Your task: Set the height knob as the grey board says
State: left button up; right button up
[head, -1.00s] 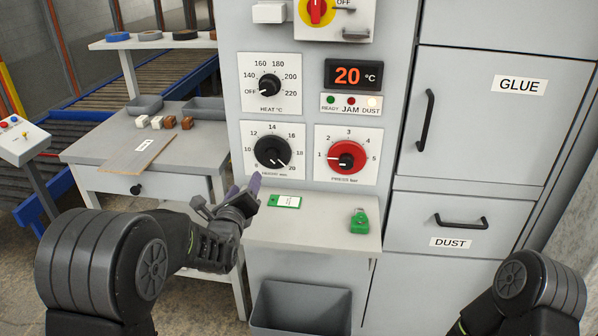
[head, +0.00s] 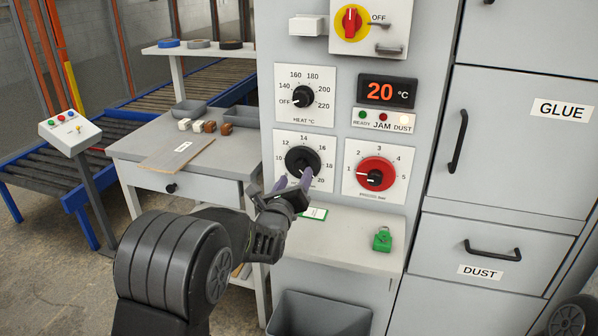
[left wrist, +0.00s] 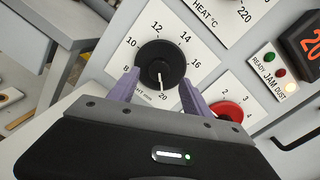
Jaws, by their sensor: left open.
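The black height knob (head: 302,160) is on the machine's front panel, below the heat dial. It also shows in the left wrist view (left wrist: 160,66), its white pointer line toward 20. My left gripper (head: 294,181) is open at the knob's lower edge. In the left wrist view its purple fingers (left wrist: 160,92) stand on either side of the knob's lower part; I cannot tell whether they touch it. A grey-brown board (head: 165,158) lies on the workbench with a white label too small to read. My right gripper is out of view.
The red pressure knob (head: 376,174) is close to the right of the height knob. A grey bin (head: 320,315) stands underneath.

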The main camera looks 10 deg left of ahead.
aim_at(299, 169)
pick_arm(q)
jog(key=shift+w, duration=2.25)
jog(key=shift+c, duration=0.4)
grip_shut()
